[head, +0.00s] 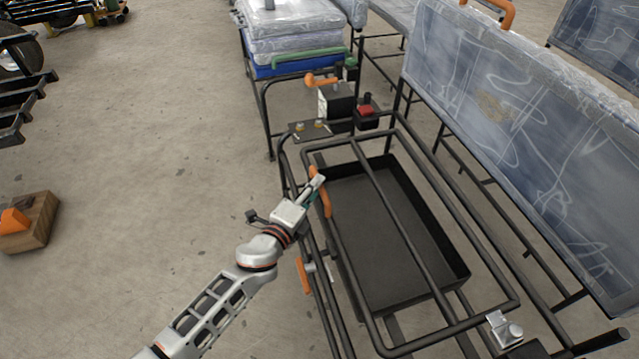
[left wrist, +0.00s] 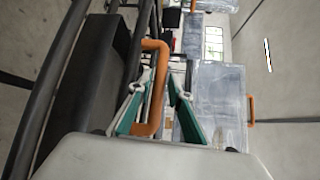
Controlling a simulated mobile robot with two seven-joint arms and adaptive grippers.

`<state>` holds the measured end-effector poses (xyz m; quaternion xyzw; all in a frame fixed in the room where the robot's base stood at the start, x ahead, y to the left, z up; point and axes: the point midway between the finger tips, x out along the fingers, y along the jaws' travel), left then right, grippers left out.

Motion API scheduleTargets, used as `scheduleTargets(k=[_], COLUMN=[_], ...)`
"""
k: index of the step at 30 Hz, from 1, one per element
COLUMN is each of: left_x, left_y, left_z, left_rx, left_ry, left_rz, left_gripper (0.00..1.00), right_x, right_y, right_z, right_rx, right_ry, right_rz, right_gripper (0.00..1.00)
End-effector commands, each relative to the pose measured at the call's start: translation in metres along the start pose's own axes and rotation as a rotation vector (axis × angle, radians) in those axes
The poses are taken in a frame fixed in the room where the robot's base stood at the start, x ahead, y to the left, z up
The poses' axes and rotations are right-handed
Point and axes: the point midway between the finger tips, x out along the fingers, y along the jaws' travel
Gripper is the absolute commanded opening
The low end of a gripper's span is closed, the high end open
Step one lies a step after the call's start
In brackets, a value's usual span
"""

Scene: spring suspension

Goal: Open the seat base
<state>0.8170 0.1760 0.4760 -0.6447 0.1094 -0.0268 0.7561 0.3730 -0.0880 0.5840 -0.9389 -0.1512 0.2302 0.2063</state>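The seat base is a black tube frame (head: 392,229) lying level over a dark open tray (head: 375,250) in the head view. An orange handle (head: 326,196) sits on its left side tube. My left gripper (head: 318,182) is at this handle. In the left wrist view, the open fingers (left wrist: 160,88) stand on either side of the orange handle (left wrist: 155,90), which lies closer to the left finger. Whether a finger touches it I cannot tell. My right gripper is in neither view.
A second orange handle (head: 304,275) is lower on the near side of the frame. A tall plastic-wrapped panel (head: 520,130) stands along the right. Wrapped seats (head: 295,30) are behind. Open floor (head: 150,130) lies left, with a wooden block (head: 38,222).

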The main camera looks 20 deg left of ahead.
Motion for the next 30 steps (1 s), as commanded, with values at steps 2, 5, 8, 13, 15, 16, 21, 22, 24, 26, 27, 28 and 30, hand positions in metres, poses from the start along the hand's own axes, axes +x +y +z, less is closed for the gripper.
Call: scheduleTargets(k=[2, 5, 8, 13, 15, 16, 21, 22, 24, 26, 27, 28, 30], left_x=[0.009, 0.016, 0.021, 0.023, 0.023, 0.022, 0.022, 0.022, 0.022, 0.022, 0.023, 0.023, 0.024], left_y=[0.004, 0.003, 0.002, 0.000, 0.000, 0.000, 0.000, 0.000, 0.000, -0.001, -0.002, -0.003, -0.007], left_z=[-0.001, -0.001, 0.000, 0.000, 0.000, 0.000, 0.000, 0.000, 0.000, 0.000, 0.000, 0.000, 0.000], left_rx=[0.000, 0.000, 0.000, 0.000, 0.000, 0.000, 0.000, -0.001, 0.000, 0.000, 0.001, 0.003, 0.007], left_ry=[0.001, 0.000, 0.000, 0.000, 0.000, 0.000, 0.000, 0.000, 0.000, 0.000, 0.000, 0.000, 0.000], left_rz=[0.003, 0.003, 0.002, 0.001, 0.000, 0.000, 0.000, 0.000, 0.000, 0.000, 0.001, 0.001, 0.003], left_gripper=[0.19, 0.19, 0.19, 0.19, 0.19, 0.19, 0.00, 0.00, 0.00, 0.00, 0.00, 0.00, 0.00], right_x=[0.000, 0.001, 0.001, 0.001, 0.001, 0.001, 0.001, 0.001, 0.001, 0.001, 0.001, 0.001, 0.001], right_y=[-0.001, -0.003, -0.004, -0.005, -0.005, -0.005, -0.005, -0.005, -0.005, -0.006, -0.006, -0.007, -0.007], right_z=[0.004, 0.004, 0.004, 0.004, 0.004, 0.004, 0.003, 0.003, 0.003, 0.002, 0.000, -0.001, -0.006], right_rx=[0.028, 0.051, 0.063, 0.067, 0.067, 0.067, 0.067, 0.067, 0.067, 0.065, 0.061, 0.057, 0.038], right_ry=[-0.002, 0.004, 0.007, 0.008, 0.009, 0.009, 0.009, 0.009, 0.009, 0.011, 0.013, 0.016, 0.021], right_rz=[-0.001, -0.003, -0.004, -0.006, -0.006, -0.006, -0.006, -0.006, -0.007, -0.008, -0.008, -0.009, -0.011], right_gripper=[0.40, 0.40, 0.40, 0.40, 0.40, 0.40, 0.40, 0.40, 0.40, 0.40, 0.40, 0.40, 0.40])
